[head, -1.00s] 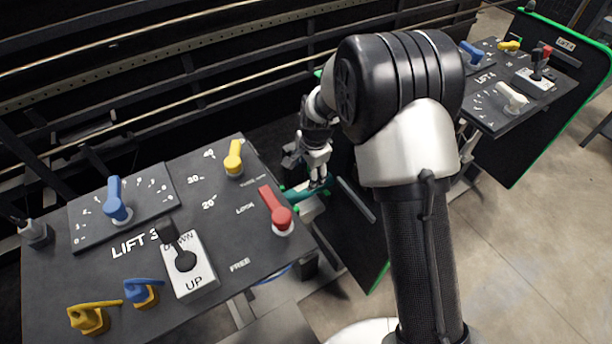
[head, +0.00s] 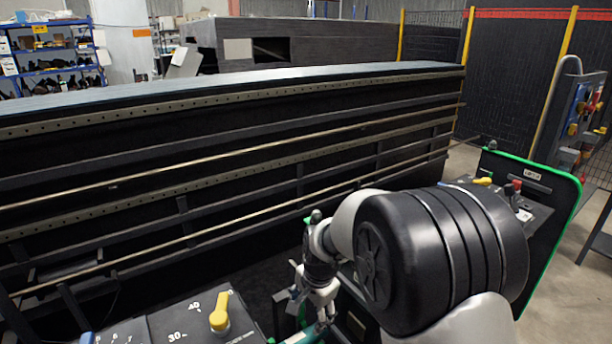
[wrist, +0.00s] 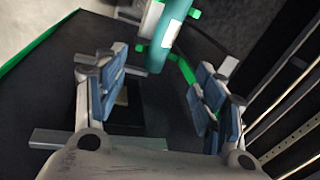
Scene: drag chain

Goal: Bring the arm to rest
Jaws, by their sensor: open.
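My gripper (head: 322,302) is low in the head view, left of my arm's large black joint. In the wrist view my gripper (wrist: 160,92) is open, with blue-padded fingers spread left and right. Nothing is held between the pads. A teal rounded part (wrist: 168,38) with a white section lies just beyond the fingertips, apart from both pads. The same teal part (head: 308,334) shows below the gripper in the head view, partly cut off by the frame edge.
A lift panel (head: 165,325) with a yellow switch (head: 219,315) is at the bottom left. A green-edged panel (head: 550,190) stands at the right. A long black railed structure (head: 230,150) runs behind my arm. Floor shows at the far right.

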